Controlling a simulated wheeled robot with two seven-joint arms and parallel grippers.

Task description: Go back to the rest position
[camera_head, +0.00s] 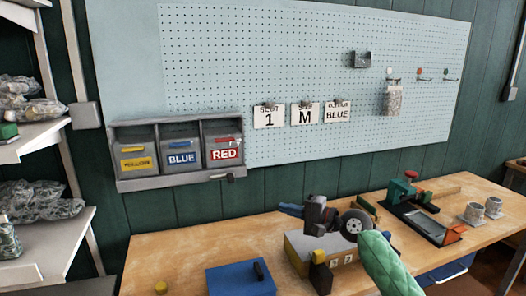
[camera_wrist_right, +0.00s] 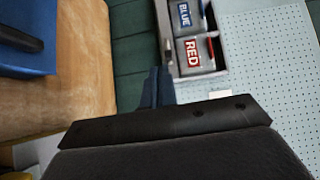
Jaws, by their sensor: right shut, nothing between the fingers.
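My right gripper (camera_head: 290,210) shows in the head view above the workbench, with dark blue fingers pointing left. Its arm comes in from the lower right. The fingers are shut and hold nothing. In the right wrist view the shut fingers (camera_wrist_right: 157,88) point toward the wall bins. My left gripper is in neither view.
The wooden workbench (camera_head: 150,250) holds a blue box (camera_head: 240,280), a yellow-grey box (camera_head: 300,258) below my gripper, a green-and-red fixture (camera_head: 405,192) and two cups (camera_head: 474,212). Labelled bins (camera_head: 180,184) hang beside the pegboard (camera_head: 290,60). Shelves (camera_head: 35,135) stand left.

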